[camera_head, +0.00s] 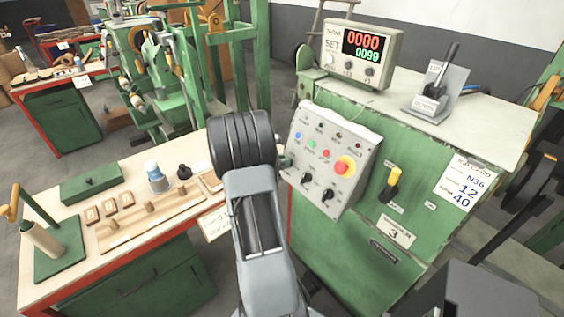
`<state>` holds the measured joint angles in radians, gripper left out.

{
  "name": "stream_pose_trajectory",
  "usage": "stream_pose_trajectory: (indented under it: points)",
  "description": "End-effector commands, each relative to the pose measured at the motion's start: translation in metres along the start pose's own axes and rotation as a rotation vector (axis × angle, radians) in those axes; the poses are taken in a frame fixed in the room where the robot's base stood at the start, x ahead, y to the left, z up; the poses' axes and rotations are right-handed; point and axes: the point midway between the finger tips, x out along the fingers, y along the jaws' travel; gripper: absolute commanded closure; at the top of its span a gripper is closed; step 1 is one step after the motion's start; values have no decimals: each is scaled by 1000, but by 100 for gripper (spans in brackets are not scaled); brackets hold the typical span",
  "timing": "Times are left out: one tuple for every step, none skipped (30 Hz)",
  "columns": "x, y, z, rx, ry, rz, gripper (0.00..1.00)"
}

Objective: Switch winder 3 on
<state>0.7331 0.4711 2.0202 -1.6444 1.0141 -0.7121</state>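The green winder cabinet (365,250) stands right of centre and bears a plate with the number 3 (396,232). On its front is a yellow-handled switch (393,182), handle pointing up; the small labels by it are too small to read. The counter box (359,54) on top is lit, showing 0000 in red and 0099 in green. My grey arm rises in front, left of the panel; my gripper does not show.
A workbench (60,285) at left holds wooden blocks, a blue-capped bottle (157,176) and a green box (90,186). A grey lever stand (436,92) sits on the cabinet top. Green machinery (160,75) stands behind. My arm covers part of the bench's right edge.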

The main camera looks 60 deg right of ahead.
Motion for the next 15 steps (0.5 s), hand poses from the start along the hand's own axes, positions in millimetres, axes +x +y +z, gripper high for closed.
stream_pose_trajectory:
  points:
    - [0,0,0,0,0,0,85]
    - [0,0,0,0,0,0,88]
    - [0,0,0,0,0,0,92]
    - [0,0,0,0,0,0,94]
    - [0,0,0,0,0,0,97]
    - [0,0,0,0,0,0,100]
    - [0,0,0,0,0,0,100]
    - [0,0,0,0,0,0,100]
    - [0,0,0,0,0,0,100]
    - [0,0,0,0,0,0,100]
    - [0,0,0,0,0,0,100]
    - [0,0,0,2,0,0,100]
    - [0,0,0,4,0,0,100]
    - [0,0,-1,7,0,0,100]
    - [0,0,-1,13,0,1,100]
